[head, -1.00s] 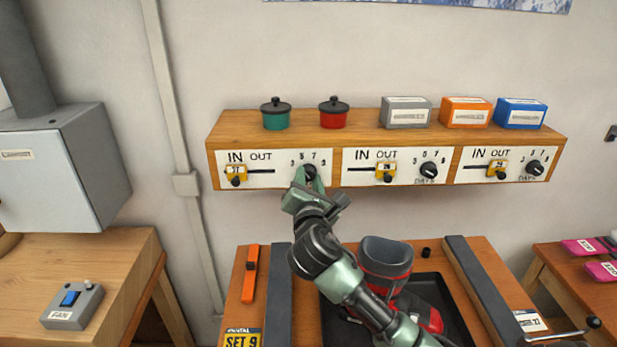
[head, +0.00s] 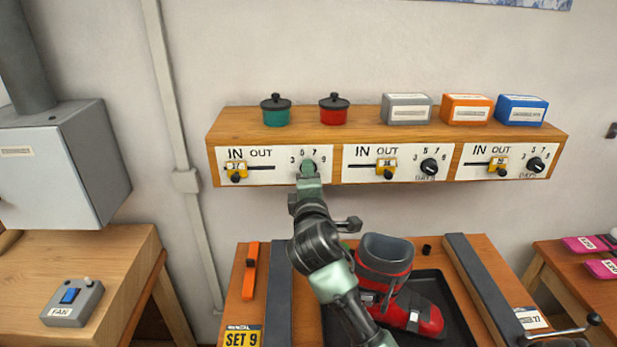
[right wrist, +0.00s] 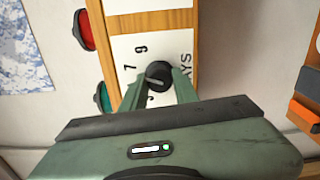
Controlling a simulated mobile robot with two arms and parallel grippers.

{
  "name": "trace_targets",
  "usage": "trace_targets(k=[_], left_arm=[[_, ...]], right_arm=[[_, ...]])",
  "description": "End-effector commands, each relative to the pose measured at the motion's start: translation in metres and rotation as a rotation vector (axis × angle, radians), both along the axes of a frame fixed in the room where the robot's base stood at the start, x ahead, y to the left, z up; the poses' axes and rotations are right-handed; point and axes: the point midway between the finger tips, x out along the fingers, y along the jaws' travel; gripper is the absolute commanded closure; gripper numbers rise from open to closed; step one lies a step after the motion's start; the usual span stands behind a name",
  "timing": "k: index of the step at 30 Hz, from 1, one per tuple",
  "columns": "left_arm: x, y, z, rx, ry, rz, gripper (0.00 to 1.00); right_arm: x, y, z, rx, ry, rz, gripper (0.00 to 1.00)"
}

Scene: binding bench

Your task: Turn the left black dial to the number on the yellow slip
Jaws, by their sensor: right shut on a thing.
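The left black dial (right wrist: 158,74) sits on the leftmost white panel (head: 262,177) of the wooden shelf; the right wrist view shows it between my fingers, near the 7 and 9. My right gripper (head: 308,173) is shut on this dial and covers most of it in the head view. Which number the dial points to, I cannot tell. The yellow slip (head: 243,338) at the bottom of the head view reads SET 9. My left gripper is not in view.
Two similar dials (head: 429,166) (head: 536,164) and several yellow sliders (head: 236,171) are on the panels. Pots (head: 276,112) and boxes (head: 407,108) stand on the shelf. Below, a red and grey boot (head: 386,262) stands in a black tray (head: 452,312).

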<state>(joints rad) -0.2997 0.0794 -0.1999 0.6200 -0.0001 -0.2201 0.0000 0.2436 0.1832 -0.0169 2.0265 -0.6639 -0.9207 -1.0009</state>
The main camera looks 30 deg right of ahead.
Motion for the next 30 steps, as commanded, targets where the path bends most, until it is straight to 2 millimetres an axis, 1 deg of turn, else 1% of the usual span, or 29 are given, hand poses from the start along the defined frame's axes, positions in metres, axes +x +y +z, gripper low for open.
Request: trace_targets(k=[6,15,24,30], left_arm=[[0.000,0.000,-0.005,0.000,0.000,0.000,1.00],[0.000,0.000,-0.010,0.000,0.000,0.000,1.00],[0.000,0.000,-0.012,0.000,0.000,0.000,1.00],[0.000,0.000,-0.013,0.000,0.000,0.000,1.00]], right_arm=[[0.000,0.000,-0.001,0.179,-0.108,-0.001,1.00],[0.000,0.000,-0.002,0.398,-0.239,-0.001,1.00],[0.000,0.000,-0.002,0.538,-0.325,-0.001,1.00],[0.000,0.000,-0.002,0.583,-0.352,-0.002,1.00]])
